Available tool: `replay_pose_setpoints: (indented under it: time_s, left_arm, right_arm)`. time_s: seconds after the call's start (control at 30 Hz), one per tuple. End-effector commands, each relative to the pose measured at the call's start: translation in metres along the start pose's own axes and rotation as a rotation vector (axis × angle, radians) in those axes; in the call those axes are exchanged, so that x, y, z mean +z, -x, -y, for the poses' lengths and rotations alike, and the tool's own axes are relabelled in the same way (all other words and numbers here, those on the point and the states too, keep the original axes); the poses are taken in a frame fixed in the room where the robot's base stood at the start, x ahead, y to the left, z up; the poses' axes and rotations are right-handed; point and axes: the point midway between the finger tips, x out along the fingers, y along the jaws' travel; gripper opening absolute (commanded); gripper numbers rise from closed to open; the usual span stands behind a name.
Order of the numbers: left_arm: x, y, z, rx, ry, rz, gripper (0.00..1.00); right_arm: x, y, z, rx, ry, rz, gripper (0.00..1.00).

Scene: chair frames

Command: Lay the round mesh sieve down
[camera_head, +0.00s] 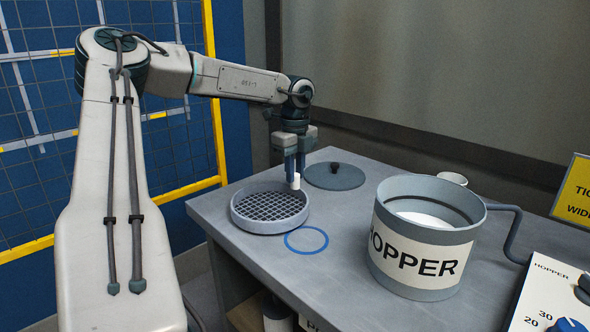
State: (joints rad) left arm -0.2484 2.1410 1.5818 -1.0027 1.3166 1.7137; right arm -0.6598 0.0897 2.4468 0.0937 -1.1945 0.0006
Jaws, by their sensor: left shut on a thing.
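The round mesh sieve (270,208) is a shallow grey ring with a dark grid, level, over the left part of the grey table. Whether its underside touches the table I cannot tell. My left gripper (293,175) points down at the sieve's back right rim. It is shut on a small white grip there, which seems to belong to the sieve. A blue ring outline (307,240) is marked on the table just right of and in front of the sieve, partly close to its rim. My right gripper is not in view.
A large grey pot labelled HOPPER (420,252), with a side handle, stands to the right. A dark round lid (334,176) lies behind the sieve. A white cup (453,179) is behind the pot. A dial panel (550,295) is at far right. The table's front middle (330,285) is clear.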

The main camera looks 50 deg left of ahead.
Motion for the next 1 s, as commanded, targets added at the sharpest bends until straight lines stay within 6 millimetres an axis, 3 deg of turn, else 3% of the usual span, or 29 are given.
replay_pose_setpoints:
  time_s: [0.27,0.3,0.43,0.77,1.0]
  left_arm:
    - [0.0,-0.01,0.0,0.0,0.0,0.0,0.0]
    - [0.0,-0.01,0.0,0.0,0.0,0.0,0.23]
    - [0.0,-0.009,0.0,0.0,0.0,0.0,0.46]
    - [0.0,-0.005,0.0,-0.001,0.0,0.001,0.46]
    - [0.0,0.033,0.001,-0.002,0.001,0.003,0.46]
  right_arm:
    - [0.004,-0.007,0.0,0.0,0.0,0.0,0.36]
    - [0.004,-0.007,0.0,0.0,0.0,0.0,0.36]
    - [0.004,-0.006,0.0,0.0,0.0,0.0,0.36]
    - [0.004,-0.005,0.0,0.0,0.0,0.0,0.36]
    - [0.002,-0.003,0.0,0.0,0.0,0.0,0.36]
